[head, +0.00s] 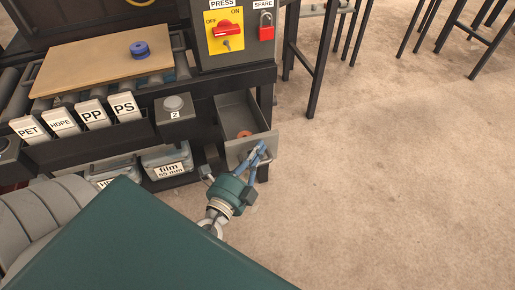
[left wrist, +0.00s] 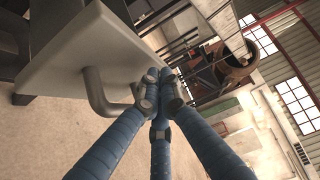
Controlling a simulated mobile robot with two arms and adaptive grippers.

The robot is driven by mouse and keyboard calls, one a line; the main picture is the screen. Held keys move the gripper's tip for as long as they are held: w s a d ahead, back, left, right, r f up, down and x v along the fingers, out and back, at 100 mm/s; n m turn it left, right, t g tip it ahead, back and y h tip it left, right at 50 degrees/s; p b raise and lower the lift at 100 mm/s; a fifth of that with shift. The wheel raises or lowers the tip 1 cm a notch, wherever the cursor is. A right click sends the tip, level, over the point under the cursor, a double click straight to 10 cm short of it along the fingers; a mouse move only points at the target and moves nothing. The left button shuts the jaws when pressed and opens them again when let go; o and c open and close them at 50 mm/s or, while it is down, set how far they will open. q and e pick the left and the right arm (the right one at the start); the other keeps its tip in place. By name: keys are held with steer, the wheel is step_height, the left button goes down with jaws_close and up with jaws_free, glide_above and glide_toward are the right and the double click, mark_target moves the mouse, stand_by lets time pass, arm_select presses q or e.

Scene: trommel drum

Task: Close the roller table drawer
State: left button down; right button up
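The roller table drawer (head: 262,112) is pulled open at the right end of the roller table in the head view. Its grey front panel also fills the upper left of the left wrist view (left wrist: 85,45). A bent grey bar handle (left wrist: 95,92) stands out from the panel. My left gripper (head: 259,152) is at the drawer front, with its blue fingers pointing at the panel. In the left wrist view its fingertips (left wrist: 160,82) are drawn together beside the handle. The handle's far end is hidden behind them, and I cannot tell if they touch. My right gripper is not in view.
An orange-red round item (head: 244,134) lies in the drawer. A board (head: 95,65) with a blue disc (head: 139,49) rests on the rollers. Labelled bins (head: 167,160) sit below. The floor (head: 390,180) right of the drawer is clear; dark stand legs rise behind.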

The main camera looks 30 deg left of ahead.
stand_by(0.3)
